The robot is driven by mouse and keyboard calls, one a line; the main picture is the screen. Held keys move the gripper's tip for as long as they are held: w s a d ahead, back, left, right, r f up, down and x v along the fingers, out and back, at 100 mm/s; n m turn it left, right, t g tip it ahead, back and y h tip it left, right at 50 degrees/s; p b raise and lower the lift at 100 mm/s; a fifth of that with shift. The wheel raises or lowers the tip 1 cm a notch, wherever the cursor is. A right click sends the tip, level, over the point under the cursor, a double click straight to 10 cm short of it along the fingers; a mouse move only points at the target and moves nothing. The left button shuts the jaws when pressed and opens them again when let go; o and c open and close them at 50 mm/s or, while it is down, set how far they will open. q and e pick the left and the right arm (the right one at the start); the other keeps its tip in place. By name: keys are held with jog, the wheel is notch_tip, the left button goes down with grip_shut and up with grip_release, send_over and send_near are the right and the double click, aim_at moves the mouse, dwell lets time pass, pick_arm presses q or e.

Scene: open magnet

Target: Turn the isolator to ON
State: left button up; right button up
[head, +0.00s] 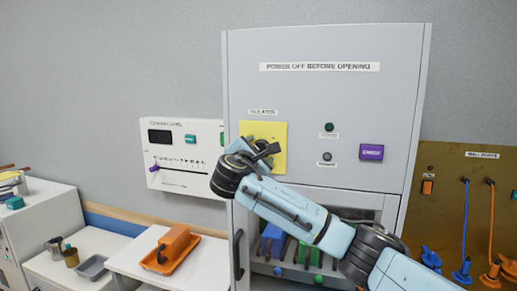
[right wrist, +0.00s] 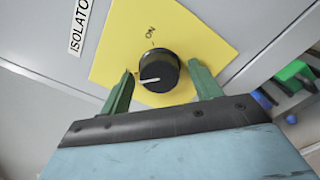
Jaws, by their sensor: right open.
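The isolator is a round black knob (right wrist: 158,73) with a white pointer line, on a yellow plate (right wrist: 205,28) that also shows in the head view (head: 278,133). In the right wrist view the pointer points left, away from the ON mark (right wrist: 150,31) above the knob. My right gripper (right wrist: 162,74) is open, its green fingers on either side of the knob. I cannot tell whether they touch it. In the head view my right gripper (head: 262,148) covers the knob. My left gripper is not in view.
The grey cabinet (head: 330,105) carries a green button (head: 329,127), a dark button (head: 327,156) and a purple block (head: 371,152). Below is an open bay with blue and green parts. A white control panel (head: 185,157) is to the left, a brown board (head: 460,190) to the right.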

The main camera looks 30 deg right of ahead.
jog(key=shift+d, duration=0.1)
jog(key=shift+c, duration=0.4)
jog(key=c, duration=0.9)
jog(key=shift+f, duration=0.1)
jog(key=shift+w+m+b, duration=0.1)
jog(key=shift+m+b, duration=5.2)
jog(key=shift+m, duration=3.7)
